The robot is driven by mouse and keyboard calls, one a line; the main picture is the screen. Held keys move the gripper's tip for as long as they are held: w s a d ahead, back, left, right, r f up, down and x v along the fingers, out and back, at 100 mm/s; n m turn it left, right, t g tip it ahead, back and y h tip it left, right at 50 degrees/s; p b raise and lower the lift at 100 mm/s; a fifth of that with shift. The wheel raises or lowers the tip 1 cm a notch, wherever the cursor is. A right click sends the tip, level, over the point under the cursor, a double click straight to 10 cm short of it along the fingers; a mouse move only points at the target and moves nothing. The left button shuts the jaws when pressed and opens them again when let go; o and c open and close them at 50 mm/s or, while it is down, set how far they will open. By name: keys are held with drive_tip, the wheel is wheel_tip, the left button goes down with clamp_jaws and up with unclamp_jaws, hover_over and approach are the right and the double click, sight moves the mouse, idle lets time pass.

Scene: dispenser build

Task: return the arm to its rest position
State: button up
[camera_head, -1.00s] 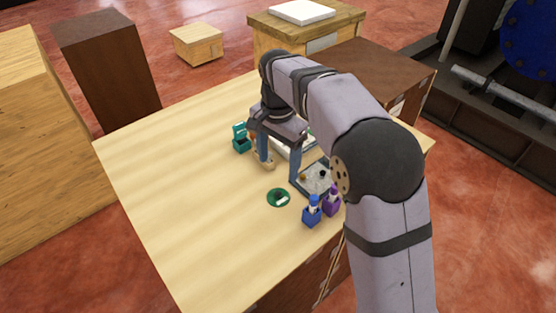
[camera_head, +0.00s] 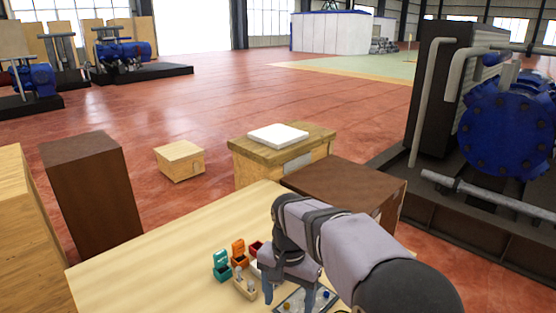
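My arm reaches in from the lower right over the wooden table (camera_head: 150,275). My gripper (camera_head: 288,297) points down at the bottom of the picture, with its two fingers spread apart and nothing seen between them. It hangs above or beside a grey tray (camera_head: 300,300) holding small parts; the gap to the tray cannot be judged. The tray is partly hidden by the fingers and cut by the lower picture edge.
Left of the gripper stand a teal box (camera_head: 221,267), an orange box (camera_head: 239,254), a dark red box (camera_head: 256,248) and a small wooden holder (camera_head: 244,286). A dark brown cabinet (camera_head: 345,188) adjoins the table's far right. The table's left side is clear.

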drive_tip(key=s+d+n+p, duration=0.2)
drive_tip(key=s+d, duration=0.4)
drive_tip(key=s, duration=0.3)
drive_tip(key=s+d+n+p, duration=0.3)
drive_tip(key=s+d+p, duration=0.2)
drive_tip(key=s, duration=0.4)
drive_tip(key=shift+d+f, duration=0.15)
drive_tip(key=shift+d, duration=0.75)
